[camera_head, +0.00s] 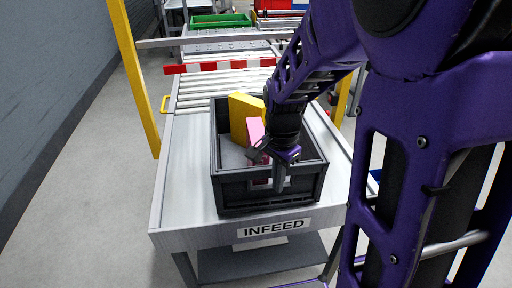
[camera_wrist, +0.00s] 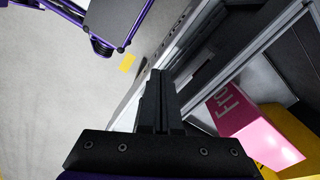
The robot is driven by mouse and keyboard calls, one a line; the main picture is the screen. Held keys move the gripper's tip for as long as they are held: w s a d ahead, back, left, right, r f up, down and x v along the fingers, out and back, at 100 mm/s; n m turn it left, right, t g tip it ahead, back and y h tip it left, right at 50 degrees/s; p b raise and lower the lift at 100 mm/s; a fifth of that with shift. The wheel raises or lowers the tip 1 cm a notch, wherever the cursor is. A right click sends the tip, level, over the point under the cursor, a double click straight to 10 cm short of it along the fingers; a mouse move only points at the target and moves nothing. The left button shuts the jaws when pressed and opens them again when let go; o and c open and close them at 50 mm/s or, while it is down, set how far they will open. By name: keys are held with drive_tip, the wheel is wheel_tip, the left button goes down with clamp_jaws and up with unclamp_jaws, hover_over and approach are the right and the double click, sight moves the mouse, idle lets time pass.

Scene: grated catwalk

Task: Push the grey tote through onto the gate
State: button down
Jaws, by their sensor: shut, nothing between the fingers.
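The dark grey tote (camera_head: 232,190) stands upright on the near end of the infeed table (camera_head: 180,180). It holds a yellow box (camera_head: 241,117) and a pink box (camera_head: 254,130). My gripper (camera_head: 279,186) is shut and empty, pointing down at the tote's near wall, in front of it. In the wrist view, the closed fingers (camera_wrist: 158,78) are beside the tote's wall, with the pink box (camera_wrist: 252,125) beyond it. I cannot tell whether they touch the wall. My arm hides part of the tote's right side. A red-and-white striped bar (camera_head: 222,66) crosses beyond the rollers.
Bare rollers (camera_head: 205,88) lie behind the tote, before the striped bar. A green tray (camera_head: 220,20) is farther back. The floor at left is clear.

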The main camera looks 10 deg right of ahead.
drive_tip(key=shift+w, duration=0.1)
drive_tip(key=shift+w+p, duration=5.55)
drive_tip(key=shift+w, duration=9.55)
drive_tip(key=s+b, duration=0.1)
drive_tip(key=s, duration=0.2)
drive_tip(key=shift+s, duration=0.4)
wheel_tip(320, 180, up, 3)
drive_tip(key=shift+r+p, duration=0.1)
drive_tip(key=shift+p, duration=0.7)
wheel_tip(320, 180, up, 5)
hover_over(257, 111)
drive_tip(key=shift+s, duration=0.45)
